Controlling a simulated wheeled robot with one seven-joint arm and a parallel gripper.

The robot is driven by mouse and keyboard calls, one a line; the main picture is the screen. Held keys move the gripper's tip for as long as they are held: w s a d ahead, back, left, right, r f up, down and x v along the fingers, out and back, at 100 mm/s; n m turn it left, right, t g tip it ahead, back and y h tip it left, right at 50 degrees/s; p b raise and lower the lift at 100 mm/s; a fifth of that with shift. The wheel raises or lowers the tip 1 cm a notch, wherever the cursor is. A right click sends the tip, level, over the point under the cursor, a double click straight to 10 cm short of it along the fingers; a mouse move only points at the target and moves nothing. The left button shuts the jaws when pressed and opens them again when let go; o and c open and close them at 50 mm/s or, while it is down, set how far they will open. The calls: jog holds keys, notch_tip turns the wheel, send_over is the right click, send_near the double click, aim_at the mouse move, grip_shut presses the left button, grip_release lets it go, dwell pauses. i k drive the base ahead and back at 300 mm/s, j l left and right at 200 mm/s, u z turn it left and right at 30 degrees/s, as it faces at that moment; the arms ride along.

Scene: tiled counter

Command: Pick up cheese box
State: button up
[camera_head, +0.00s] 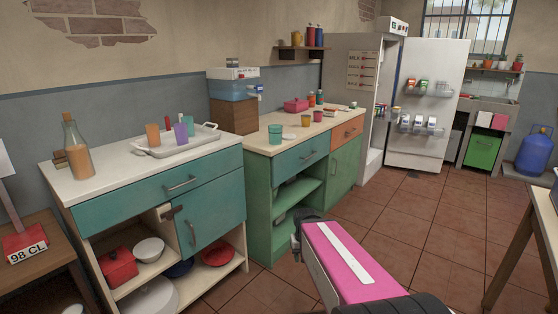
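I cannot make out a cheese box for certain. Small coloured packages sit on the door racks of an open white fridge (420,150): an upper row (424,86) and a lower row (417,123). They are too small to read. Part of the fridge interior is visible, with a few small items (381,110) at its edge. My arm, with a pink and white link, reaches in from the bottom centre, in front of the green cabinets. My gripper's fingers do not show.
A counter (85,192) at the left holds a tray (205,137) with cups and a bottle (77,147). The green-fronted counter (265,148) holds cups and a pink container (296,105). A wooden table (541,215) stands at the right edge. The tiled floor (395,220) between is clear.

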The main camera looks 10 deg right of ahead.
aim_at(331, 113)
jog(key=i+l+z, duration=0.15)
jog(key=i+z, duration=0.15)
jog(key=z, duration=0.15)
jog(key=i+z, duration=0.7)
jog(key=z, duration=0.15)
